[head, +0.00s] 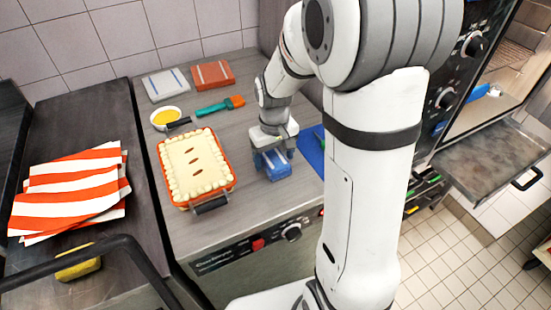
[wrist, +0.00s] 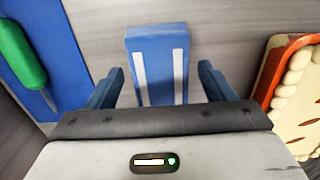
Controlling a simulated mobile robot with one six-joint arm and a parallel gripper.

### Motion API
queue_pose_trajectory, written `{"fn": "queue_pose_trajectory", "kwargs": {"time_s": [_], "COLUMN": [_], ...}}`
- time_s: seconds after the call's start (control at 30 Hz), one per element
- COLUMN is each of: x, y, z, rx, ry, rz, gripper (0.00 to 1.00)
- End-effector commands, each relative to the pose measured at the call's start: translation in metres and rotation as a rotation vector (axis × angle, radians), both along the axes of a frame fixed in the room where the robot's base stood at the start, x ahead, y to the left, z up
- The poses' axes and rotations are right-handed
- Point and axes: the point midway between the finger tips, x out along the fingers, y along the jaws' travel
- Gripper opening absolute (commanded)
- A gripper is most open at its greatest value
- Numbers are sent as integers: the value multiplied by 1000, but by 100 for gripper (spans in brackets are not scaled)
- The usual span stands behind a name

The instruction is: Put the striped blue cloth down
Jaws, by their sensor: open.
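The striped blue cloth (wrist: 158,40) is a folded blue block with two white stripes. In the head view the cloth (head: 278,172) is on the grey counter, right of the pie and below my gripper, which partly hides it. My gripper (wrist: 160,72) is open, with one blue finger on each side of the cloth. A gap shows between each finger and the cloth in the wrist view. In the head view my gripper (head: 272,150) points down at the counter; its fingertips are hard to tell from the cloth.
A pie in an orange dish (head: 230,183) stands left of the cloth. A blue mat (wrist: 55,25) with a green-handled tool (wrist: 20,55) lies on the other side. A yellow-filled bowl (head: 165,117), a teal brush (head: 220,106), a pale cloth (head: 166,85) and a red cloth (head: 212,75) lie behind.

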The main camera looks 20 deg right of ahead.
Motion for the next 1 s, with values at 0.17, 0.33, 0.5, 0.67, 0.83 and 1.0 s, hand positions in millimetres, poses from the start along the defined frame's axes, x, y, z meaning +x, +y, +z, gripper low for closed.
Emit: {"fn": "queue_pose_trajectory", "kwargs": {"time_s": [0.17, 0.33, 0.5, 0.67, 0.83, 1.0], "x": [1, 1, 0, -6, -41, -92], "y": [0, 0, 1, 1, 0, 0], "z": [41, 76, 98, 109, 121, 128], "rx": [0, 0, 0, 0, 1, 6], "ry": [-8, -6, -3, -12, -65, -143], "rz": [1, 1, 1, -5, -44, -105], "gripper": [76, 76, 76, 76, 76, 76]}}
